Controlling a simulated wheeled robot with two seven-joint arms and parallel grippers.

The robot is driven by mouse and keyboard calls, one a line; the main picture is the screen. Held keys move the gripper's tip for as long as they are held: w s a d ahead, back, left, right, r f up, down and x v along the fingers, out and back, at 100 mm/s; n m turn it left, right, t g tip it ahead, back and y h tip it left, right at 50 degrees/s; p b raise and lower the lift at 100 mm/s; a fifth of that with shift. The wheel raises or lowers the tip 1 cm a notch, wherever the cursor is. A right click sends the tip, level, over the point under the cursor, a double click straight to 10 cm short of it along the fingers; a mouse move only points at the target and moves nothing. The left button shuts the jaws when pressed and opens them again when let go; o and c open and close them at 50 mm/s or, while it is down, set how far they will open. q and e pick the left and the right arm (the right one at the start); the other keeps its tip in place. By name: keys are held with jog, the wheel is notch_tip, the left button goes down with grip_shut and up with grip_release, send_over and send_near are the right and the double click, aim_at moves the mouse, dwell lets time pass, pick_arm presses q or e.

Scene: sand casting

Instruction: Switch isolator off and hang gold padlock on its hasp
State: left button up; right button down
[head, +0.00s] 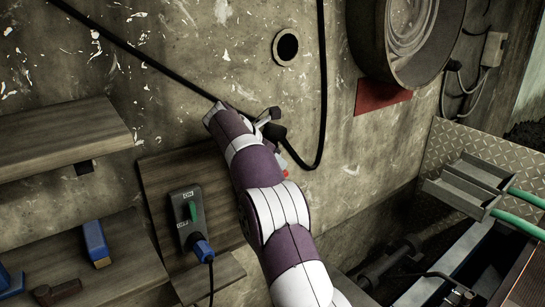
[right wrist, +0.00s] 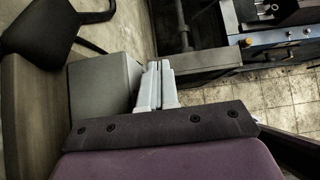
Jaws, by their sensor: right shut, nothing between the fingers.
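My right arm reaches up to the concrete wall in the head view, and its gripper (right wrist: 155,72) is shut and empty. In the right wrist view its pale fingers lie together beside a plain grey box (right wrist: 104,88); I cannot tell if they touch it. In the head view the arm hides most of what is there, and a small red part (head: 283,170) shows at its right edge. A grey switch box (head: 189,217) with a green toggle, marked ON at the top, sits lower left on a wooden board. I cannot make out a gold padlock or a hasp. My left gripper is out of view.
Black cables (head: 322,90) run along the wall to the arm. Wooden shelves (head: 62,140) at left hold blue-handled things (head: 95,240). A blue plug (head: 201,250) hangs below the switch box. A round drum (head: 408,40) and a metal bench (head: 470,180) stand at right.

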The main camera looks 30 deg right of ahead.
jog(key=shift+d+f, duration=0.2)
jog(key=shift+d, duration=0.15)
jog(key=shift+f+p, duration=0.15)
jog(key=shift+p, duration=0.15)
dwell(0.3)
